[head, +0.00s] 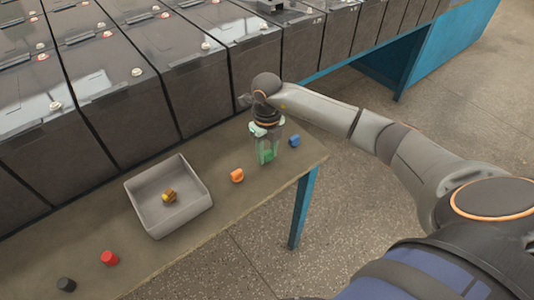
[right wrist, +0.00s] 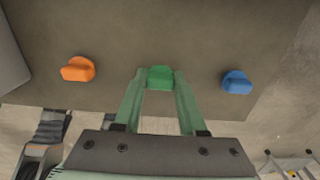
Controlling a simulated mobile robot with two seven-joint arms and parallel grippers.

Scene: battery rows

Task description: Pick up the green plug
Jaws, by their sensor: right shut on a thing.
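The green plug (right wrist: 160,77) is between the fingertips of my right gripper (right wrist: 159,84) in the right wrist view, and the fingers are closed on it. In the head view my right gripper (head: 267,155) points down at the bench, between the orange and blue plugs. There the green plug is mostly hidden by the pale green fingers. I cannot tell whether the plug touches the bench. My left gripper is not in view.
An orange plug (head: 237,175) and a blue plug (head: 294,141) lie on either side. A grey tray (head: 146,212) holds a yellow-brown plug (head: 169,196). Red (head: 109,258) and black (head: 66,284) plugs lie further left. Battery rows (head: 180,70) stand behind the bench (head: 215,222).

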